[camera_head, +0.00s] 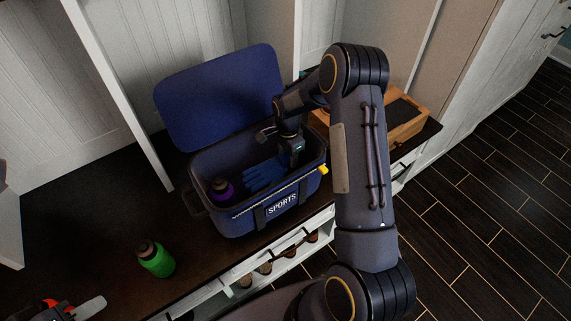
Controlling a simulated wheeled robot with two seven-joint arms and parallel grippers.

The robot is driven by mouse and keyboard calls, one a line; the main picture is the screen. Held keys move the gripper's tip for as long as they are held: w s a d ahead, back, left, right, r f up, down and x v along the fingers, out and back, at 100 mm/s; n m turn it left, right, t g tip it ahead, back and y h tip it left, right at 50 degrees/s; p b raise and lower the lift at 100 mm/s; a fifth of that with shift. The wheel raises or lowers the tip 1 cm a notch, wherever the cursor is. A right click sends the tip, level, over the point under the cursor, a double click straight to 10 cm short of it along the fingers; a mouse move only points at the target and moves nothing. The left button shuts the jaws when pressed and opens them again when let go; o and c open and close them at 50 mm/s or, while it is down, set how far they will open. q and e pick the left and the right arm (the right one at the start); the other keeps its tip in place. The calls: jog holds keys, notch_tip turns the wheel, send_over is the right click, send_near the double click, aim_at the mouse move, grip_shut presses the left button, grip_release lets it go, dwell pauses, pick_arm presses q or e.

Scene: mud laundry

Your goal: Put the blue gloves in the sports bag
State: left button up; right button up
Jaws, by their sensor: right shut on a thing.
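The dark blue sports bag (236,222) stands on the dark bench with its lid (215,95) raised. The blue gloves (262,174) are inside the bag, low between its walls, next to a purple bottle. My right gripper (288,160) reaches down into the bag at the right end of the gloves and is shut on them. Its fingertips are partly hidden by the gripper itself and the dark interior. My left gripper is not in view.
A purple bottle (221,189) is in the bag's left end. A green bottle (156,259) stands on the bench in front left. A red and grey tool (70,307) lies at the bottom left. A wooden tray (402,131) is right of the bag, partly behind my arm.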

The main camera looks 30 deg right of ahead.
notch_tip(320, 180, down, 4)
jog(key=shift+r, duration=0.15)
jog(key=shift+b, duration=0.3)
jog(key=o, duration=1)
jog(key=shift+c, duration=0.2)
